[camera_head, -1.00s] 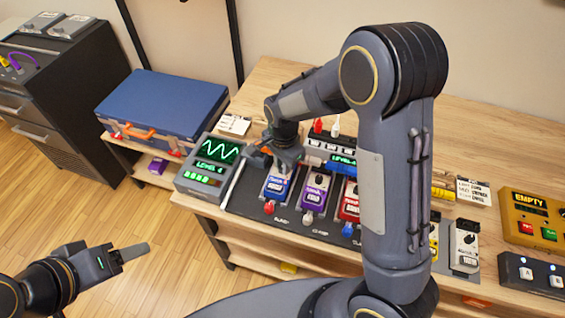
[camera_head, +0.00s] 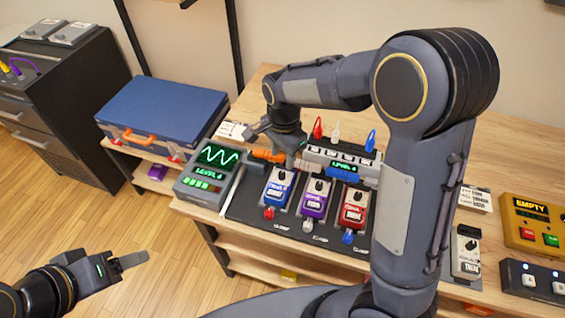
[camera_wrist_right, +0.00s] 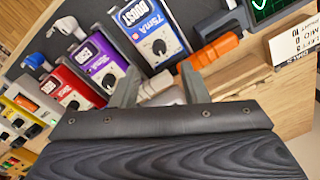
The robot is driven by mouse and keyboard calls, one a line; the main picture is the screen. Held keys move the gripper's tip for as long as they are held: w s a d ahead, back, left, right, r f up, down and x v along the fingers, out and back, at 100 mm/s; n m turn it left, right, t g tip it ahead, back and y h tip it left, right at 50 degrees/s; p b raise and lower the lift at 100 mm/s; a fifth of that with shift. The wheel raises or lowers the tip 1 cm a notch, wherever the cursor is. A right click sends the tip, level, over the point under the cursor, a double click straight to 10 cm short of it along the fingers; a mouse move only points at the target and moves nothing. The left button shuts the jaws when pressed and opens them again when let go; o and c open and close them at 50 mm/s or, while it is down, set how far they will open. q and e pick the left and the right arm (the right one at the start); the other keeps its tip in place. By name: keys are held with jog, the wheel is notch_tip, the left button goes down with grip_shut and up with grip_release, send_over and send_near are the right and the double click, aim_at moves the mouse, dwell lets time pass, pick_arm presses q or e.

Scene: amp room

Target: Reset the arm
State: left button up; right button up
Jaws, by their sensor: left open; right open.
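My right arm (camera_head: 420,190) reaches up and over, then left across the pedalboard. Its gripper (camera_head: 276,150) is open above the board's back left part, behind the blue pedal (camera_head: 278,186). In the right wrist view its two fingers (camera_wrist_right: 160,88) stand apart with nothing held between them. An orange plug or connector (camera_wrist_right: 213,51) is close to one finger there; whether they touch I cannot tell. My left gripper (camera_head: 133,261) is open and empty over the floor at lower left.
A screen unit (camera_head: 208,172) stands left of the purple pedal (camera_head: 316,200) and red pedal (camera_head: 352,208). A lit power strip (camera_head: 342,162) with upright plugs lies behind them. A blue case (camera_head: 163,108) is at left. A yellow "EMPTY" box (camera_head: 534,215) is at right.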

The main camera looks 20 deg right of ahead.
jog(key=shift+r, duration=0.45)
jog(key=shift+s, duration=0.1)
jog(key=s+d+r+n+t+y, duration=0.1)
jog(key=s+d+r+n, duration=0.1)
jog(key=s, duration=0.5)
jog(key=s+d+r+n+t+y, duration=0.1)
jog(key=s+d+r+n+t, duration=0.1)
jog(key=s+n, duration=0.3)
jog(key=s+d+r+n+t+y, duration=0.1)
jog(key=s+r+n, duration=0.3)
jog(key=s, duration=0.6)
jog(key=shift+s+d+t+y, duration=0.3)
jog(key=shift+d+t, duration=0.3)
jog(key=shift+d, duration=0.2)
